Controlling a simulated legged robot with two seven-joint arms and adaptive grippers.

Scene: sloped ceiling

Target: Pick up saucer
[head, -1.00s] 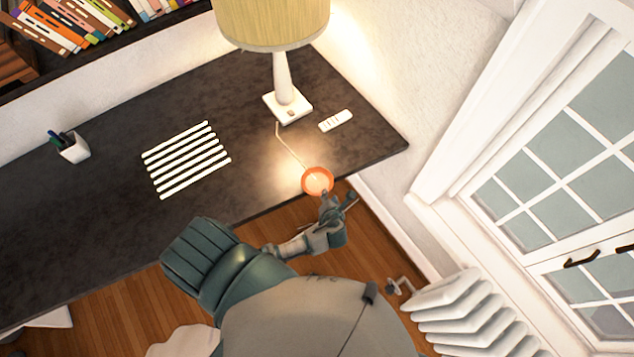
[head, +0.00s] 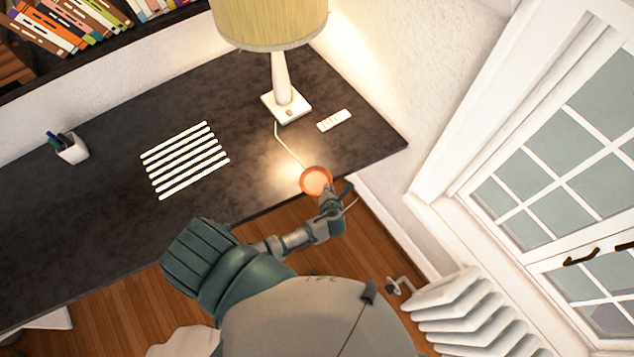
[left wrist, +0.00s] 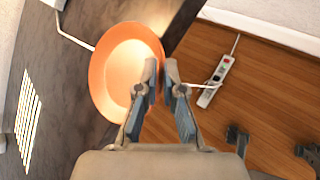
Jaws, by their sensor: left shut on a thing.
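The orange saucer (head: 316,181) is at the front edge of the dark desk, near its right corner, under the lamp's glow. In the left wrist view the saucer (left wrist: 125,70) shows as a shallow round dish with a bright centre. My left gripper (head: 328,193) reaches it from the front. In the left wrist view the fingers of my left gripper (left wrist: 161,72) are close together on the saucer's right rim, shut on it. I cannot tell whether the saucer is clear of the desk.
A lamp (head: 287,105) with a pale cord stands behind the saucer, and a white remote (head: 334,120) lies beside it. White strips (head: 185,160) and a pen cup (head: 72,149) lie further left. A power strip (left wrist: 216,82) is on the wooden floor. A radiator (head: 470,315) stands at right.

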